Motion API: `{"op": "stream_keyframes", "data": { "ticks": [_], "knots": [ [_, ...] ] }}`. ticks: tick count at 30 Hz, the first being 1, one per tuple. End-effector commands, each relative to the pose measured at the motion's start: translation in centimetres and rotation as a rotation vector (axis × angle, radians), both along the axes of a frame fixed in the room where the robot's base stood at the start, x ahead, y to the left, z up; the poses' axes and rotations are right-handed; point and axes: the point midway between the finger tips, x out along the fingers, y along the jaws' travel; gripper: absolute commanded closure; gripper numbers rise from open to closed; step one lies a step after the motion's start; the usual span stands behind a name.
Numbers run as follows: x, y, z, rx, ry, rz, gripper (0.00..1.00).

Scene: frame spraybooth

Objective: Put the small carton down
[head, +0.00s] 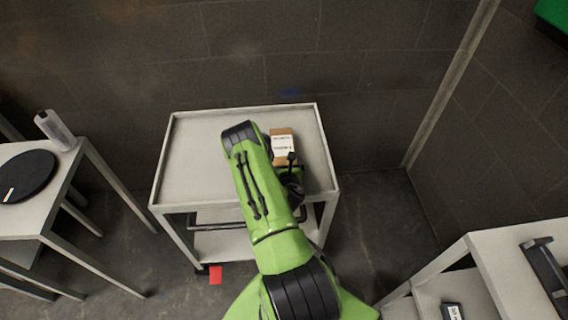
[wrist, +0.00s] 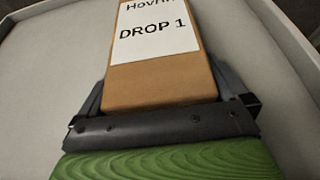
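The small carton is a brown box with a white label; in the head view the carton (head: 282,143) is over the right back part of the grey cart's top (head: 200,150). In the wrist view the carton (wrist: 165,85) fills the upper middle, with "DROP 1" readable on its label. My gripper (wrist: 160,78) has one finger along each side of the carton and is shut on it. In the head view my arm partly hides the gripper (head: 289,172). I cannot tell whether the carton touches the cart top or is held just above it.
The cart top has a raised rim and is otherwise bare where visible. A white shelf unit (head: 500,270) stands at lower right. A red piece (head: 215,275) lies on the floor.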

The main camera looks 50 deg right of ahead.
Motion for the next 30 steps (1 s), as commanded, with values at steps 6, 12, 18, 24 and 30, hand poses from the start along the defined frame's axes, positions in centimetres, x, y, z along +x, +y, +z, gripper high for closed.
{"op": "stream_keyframes", "data": {
  "ticks": [6, 12, 18, 24, 30],
  "knots": [
    [0.0, 0.0, 0.3, 0.001, -0.001, 0.000, 0.00],
    [-1.3, 0.9, 0.3, 0.007, -0.004, -0.016, 0.00],
    [-2.8, 2.5, 1.0, 0.012, -0.004, -0.015, 0.00],
    [-4.4, 4.7, 2.8, 0.004, -0.005, -0.004, 0.00],
    [-6.4, 7.5, 4.7, 0.007, 0.003, 0.002, 0.00]
  ]
}}
